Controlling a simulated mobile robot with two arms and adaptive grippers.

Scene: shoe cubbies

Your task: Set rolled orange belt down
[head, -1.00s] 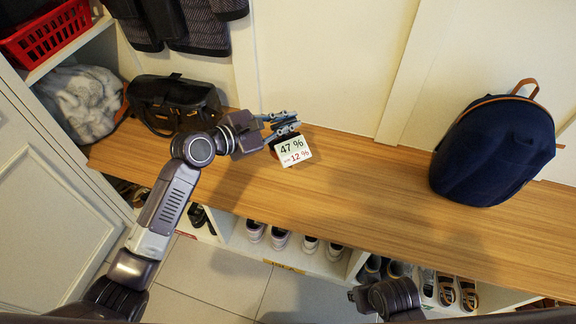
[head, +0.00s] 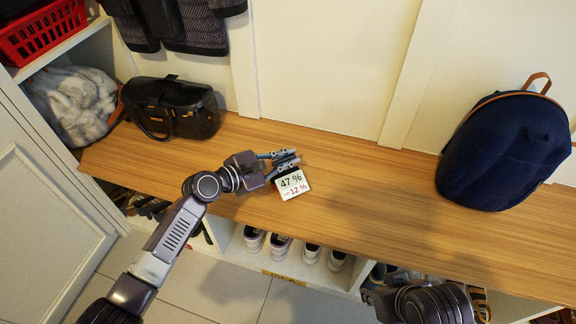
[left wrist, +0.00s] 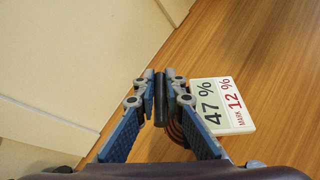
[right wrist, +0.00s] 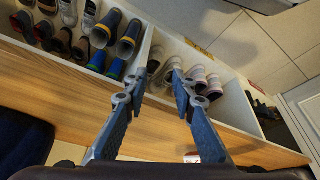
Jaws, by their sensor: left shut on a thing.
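My left gripper (head: 287,160) is over the wooden bench (head: 370,215), in front of the wall. In the left wrist view its fingers (left wrist: 160,95) are shut on a narrow dark strip, with orange-brown curved bands (left wrist: 177,132) showing beside the right finger. I take this as the rolled orange belt, mostly hidden by the fingers. I cannot tell whether it touches the bench. A white card with numbers (head: 292,184) sits beside the left fingers. My right gripper (right wrist: 152,90) is open and empty in the right wrist view, with shoe cubbies beyond it.
A black handbag (head: 172,108) stands on the bench at left, by a furry grey item (head: 75,108). A navy backpack (head: 505,150) stands at right. The bench between the left gripper and backpack is clear. Cubbies below hold several shoes (head: 280,246).

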